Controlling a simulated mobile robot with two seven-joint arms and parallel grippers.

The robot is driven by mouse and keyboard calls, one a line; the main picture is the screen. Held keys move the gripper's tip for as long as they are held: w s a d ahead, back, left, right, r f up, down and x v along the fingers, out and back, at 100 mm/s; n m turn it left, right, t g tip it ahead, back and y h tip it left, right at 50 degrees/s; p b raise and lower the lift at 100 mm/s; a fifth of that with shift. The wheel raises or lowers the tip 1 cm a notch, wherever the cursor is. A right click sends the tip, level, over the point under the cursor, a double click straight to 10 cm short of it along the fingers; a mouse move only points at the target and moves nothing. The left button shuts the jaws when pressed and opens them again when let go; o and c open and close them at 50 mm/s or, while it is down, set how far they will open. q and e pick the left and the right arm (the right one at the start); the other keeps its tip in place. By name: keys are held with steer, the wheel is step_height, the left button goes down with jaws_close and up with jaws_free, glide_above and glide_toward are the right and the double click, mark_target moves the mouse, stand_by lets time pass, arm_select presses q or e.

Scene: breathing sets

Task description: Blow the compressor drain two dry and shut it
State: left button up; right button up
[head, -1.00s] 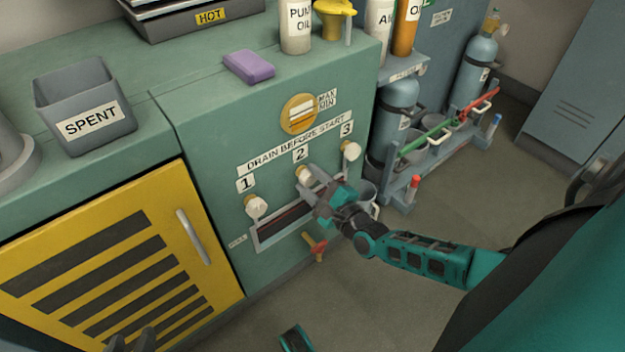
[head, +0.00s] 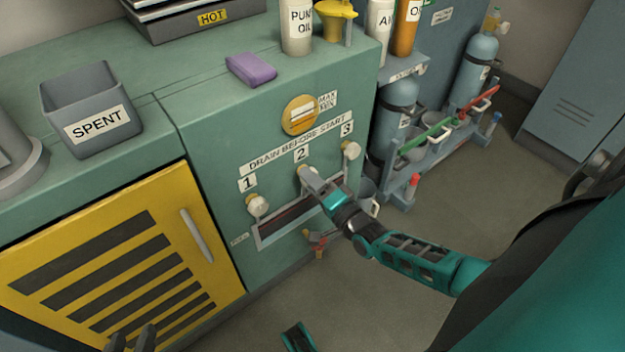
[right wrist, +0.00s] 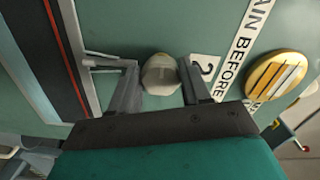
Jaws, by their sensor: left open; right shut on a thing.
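The drain two knob (right wrist: 160,76), pale and faceted, sits under label 2 on the green compressor front. In the head view the drain two knob (head: 303,171) is mostly covered by my right gripper (head: 310,178). My right gripper (right wrist: 158,88) has one finger on each side of the knob in the right wrist view and is shut on it. Drain one's knob (head: 257,205) and drain three's knob (head: 350,150) stand free on either side. My left gripper (head: 132,341) is open at the bottom left edge, away from the drains. I cannot see any flow from drain two.
A slot with a pale frame (head: 285,222) lies below the knobs. A round yellow MAX/MIN gauge (head: 298,115) is above. A grey SPENT bin (head: 88,108) and purple block (head: 251,69) stand on top. A yellow door (head: 110,260) is at left; open floor lies in front.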

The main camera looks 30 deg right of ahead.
arm_select(q)
steer(key=shift+s+a+r+p, duration=0.1)
steer(key=shift+a+r+p, duration=0.25)
steer(key=shift+p, duration=0.45)
arm_select(e)
steer(key=shift+d+f+n, duration=0.1)
steer(key=shift+n, duration=2.75)
steer(key=shift+d+f+n, duration=0.1)
steer(key=shift+n, duration=2.75)
arm_select(q)
steer(key=shift+d, duration=0.1)
arm_select(e)
steer(key=o, duration=1.1)
steer(key=shift+c, duration=0.2)
arm_select(q)
steer(key=p, duration=0.1)
steer(key=r+p, duration=0.1)
steer(key=p, duration=0.1)
steer(key=shift+s+a+r, duration=0.25)
steer(key=shift+s+a, duration=0.05)
steer(key=shift+a, duration=0.1)
arm_select(e)
steer(key=s+d, duration=0.1)
steer(key=s, duration=1.2)
steer(key=shift+w, duration=0.1)
